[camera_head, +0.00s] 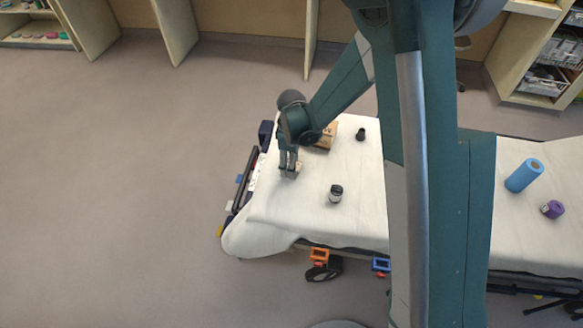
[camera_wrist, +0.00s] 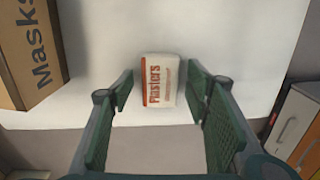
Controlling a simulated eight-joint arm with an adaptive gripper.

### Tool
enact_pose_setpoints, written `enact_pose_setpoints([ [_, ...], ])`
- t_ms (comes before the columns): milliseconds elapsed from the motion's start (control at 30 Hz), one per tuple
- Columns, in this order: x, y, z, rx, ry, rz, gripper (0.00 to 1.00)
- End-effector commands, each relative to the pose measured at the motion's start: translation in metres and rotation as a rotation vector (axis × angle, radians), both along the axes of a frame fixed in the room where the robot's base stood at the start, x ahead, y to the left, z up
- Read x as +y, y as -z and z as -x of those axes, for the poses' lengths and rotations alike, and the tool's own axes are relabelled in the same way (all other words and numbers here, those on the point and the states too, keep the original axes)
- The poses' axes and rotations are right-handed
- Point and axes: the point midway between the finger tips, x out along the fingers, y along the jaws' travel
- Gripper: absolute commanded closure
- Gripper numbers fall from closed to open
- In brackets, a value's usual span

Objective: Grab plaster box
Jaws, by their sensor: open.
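The plaster box (camera_wrist: 159,82) is a small white box with orange edges and the word "Plasters". In the wrist view it lies on the white sheet between my gripper's two fingers, slightly ahead of them. My gripper (camera_wrist: 160,105) is open, with a gap on either side of the box. In the head view my gripper (camera_head: 289,170) points down at the left part of the stretcher. There a small part of the plaster box (camera_head: 298,167) shows beside the fingers, and the rest is hidden.
A cardboard "Masks" box (camera_wrist: 30,50) stands close on the left in the wrist view. On the stretcher sheet (camera_head: 280,215) are a dark-capped jar (camera_head: 335,194), a small black item (camera_head: 360,134), a blue roll (camera_head: 524,175) and a purple roll (camera_head: 552,209).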

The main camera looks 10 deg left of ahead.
Motion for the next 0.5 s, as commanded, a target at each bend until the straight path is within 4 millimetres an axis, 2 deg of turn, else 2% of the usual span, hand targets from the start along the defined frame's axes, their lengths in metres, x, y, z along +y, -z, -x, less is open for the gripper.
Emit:
enact_pose_setpoints([
  [367,0.0,-0.0002,0.0,0.0,0.0,0.0,0.52],
  [500,0.0,-0.0002,0.0,0.0,0.0,0.0,0.71],
])
